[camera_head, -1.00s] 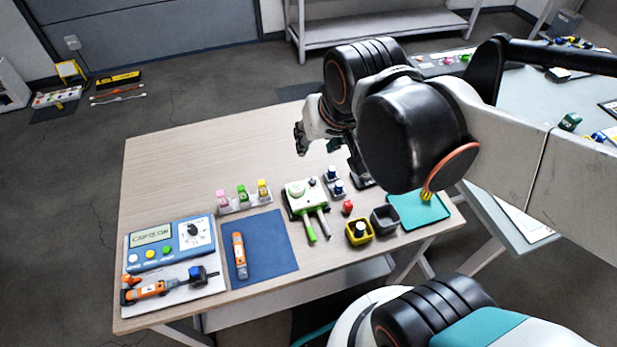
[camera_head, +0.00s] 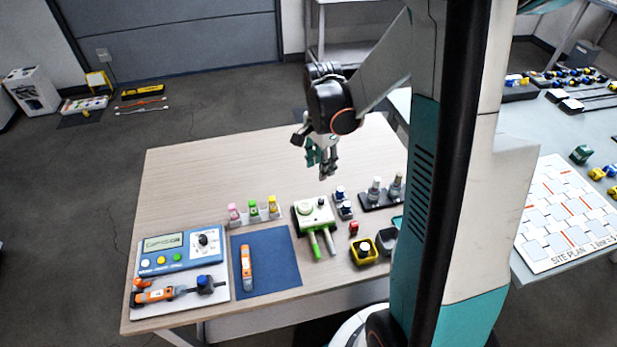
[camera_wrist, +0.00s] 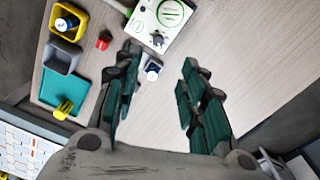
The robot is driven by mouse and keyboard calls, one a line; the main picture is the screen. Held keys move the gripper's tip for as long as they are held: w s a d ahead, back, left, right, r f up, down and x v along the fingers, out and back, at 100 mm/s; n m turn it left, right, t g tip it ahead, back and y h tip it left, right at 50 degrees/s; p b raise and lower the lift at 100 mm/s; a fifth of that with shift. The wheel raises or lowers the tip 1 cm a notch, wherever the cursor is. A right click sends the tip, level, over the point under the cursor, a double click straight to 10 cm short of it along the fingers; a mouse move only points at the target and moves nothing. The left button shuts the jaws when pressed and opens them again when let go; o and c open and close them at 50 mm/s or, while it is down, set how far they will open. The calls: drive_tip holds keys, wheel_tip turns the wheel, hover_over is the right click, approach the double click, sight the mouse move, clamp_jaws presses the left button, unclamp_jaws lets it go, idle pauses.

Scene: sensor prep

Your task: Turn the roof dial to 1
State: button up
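A white and green device (camera_head: 312,212) with two green-tipped handles stands on the table. Its top carries a round green-ringed disc (camera_wrist: 174,10) and a small dark knob (camera_wrist: 157,39). A blue panel (camera_head: 183,250) at the left front has a display and a white dial with a black knob (camera_head: 204,240). I cannot tell from any label which one is the roof dial. My gripper (camera_head: 322,170) hangs above the table behind the white and green device, fingers down. In the wrist view my gripper (camera_wrist: 158,62) is open and empty, apart from the device.
A small tray with blue- and dark-topped pieces (camera_head: 342,203), a red block (camera_head: 353,228), a yellow bin (camera_head: 364,253) and a grey bin (camera_head: 386,240) stand near the device. A blue mat (camera_head: 272,263) holds an orange tool (camera_head: 246,266). The table's back left (camera_head: 215,170) is clear.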

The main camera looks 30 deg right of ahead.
sight(321, 200)
drive_tip(key=f+b, duration=0.2)
drive_tip(key=f, duration=0.5)
drive_tip(key=f+b, duration=0.3)
drive_tip(key=f, duration=0.4)
drive_tip(key=shift+s+d+f, duration=0.15)
drive_tip(key=shift+d+f, duration=0.05)
clamp_jaws()
